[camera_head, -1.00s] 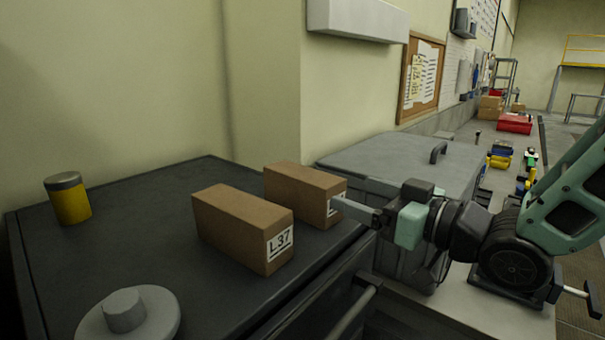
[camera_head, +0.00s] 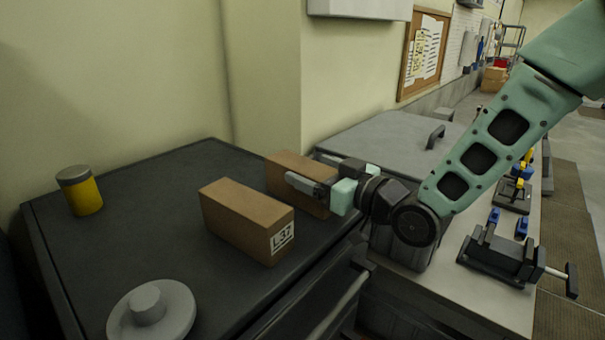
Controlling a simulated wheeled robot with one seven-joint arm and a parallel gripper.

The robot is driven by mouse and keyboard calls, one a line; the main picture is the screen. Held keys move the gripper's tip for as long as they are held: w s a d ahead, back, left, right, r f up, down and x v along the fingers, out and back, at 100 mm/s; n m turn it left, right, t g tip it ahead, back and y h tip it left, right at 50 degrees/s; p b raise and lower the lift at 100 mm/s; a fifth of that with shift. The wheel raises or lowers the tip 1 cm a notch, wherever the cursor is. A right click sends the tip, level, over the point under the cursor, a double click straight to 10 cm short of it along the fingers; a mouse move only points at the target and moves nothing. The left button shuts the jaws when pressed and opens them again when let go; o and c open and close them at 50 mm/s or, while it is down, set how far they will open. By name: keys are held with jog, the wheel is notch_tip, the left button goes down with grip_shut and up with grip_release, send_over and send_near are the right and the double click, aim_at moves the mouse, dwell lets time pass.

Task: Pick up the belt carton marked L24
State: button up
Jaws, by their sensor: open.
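Two brown cartons lie on the dark tabletop. The nearer carton (camera_head: 245,222) has a white label reading L37 on its right end. The farther carton (camera_head: 283,166) is partly behind my gripper, and its label end is hidden, so I cannot read its mark. My gripper (camera_head: 304,166) is open and comes in from the right. One finger is on the near side of the farther carton and the other shows at its far side, so the carton appears to be between them. I cannot tell whether the fingers touch it.
A yellow can with a grey lid (camera_head: 80,190) stands at the back left of the dark table (camera_head: 130,195). A grey round knobbed part (camera_head: 152,312) sits at the front left. A grey lidded box (camera_head: 390,140) stands right of the table. A vise (camera_head: 505,258) is farther right.

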jog(key=shift+w+a, duration=0.1)
jog(key=c, duration=1.3)
jog(key=shift+r, duration=0.15)
